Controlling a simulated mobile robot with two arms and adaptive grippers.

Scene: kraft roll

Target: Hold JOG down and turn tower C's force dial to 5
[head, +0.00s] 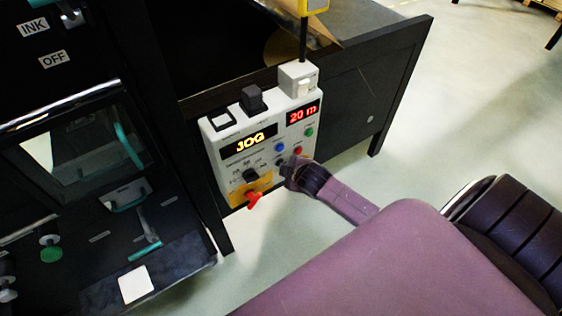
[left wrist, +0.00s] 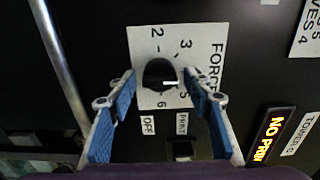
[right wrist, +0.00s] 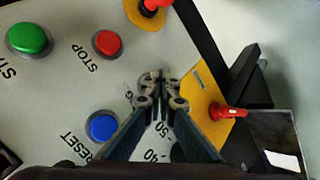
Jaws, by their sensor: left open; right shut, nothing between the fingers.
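In the left wrist view, tower C's force dial (left wrist: 160,74) is a black knob with a white pointer on a white FORCE scale plate (left wrist: 148,98). The pointer faces right, near the 5 side; a finger covers part of the scale, so the exact setting is unclear. My left gripper (left wrist: 160,82) is open, with one finger on each side of the knob. In the right wrist view, my right gripper (right wrist: 158,88) is shut and empty, its tips at the control panel (right wrist: 75,85). The JOG button is hidden behind them. In the head view, the display (head: 250,142) reads JOG.
A blue RESET button (right wrist: 102,126), red STOP button (right wrist: 108,43) and green button (right wrist: 29,39) lie near my right fingertips. A red handle (right wrist: 228,112) sits on a yellow plate. A lit display (left wrist: 272,135) stands by the TOWER C label.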

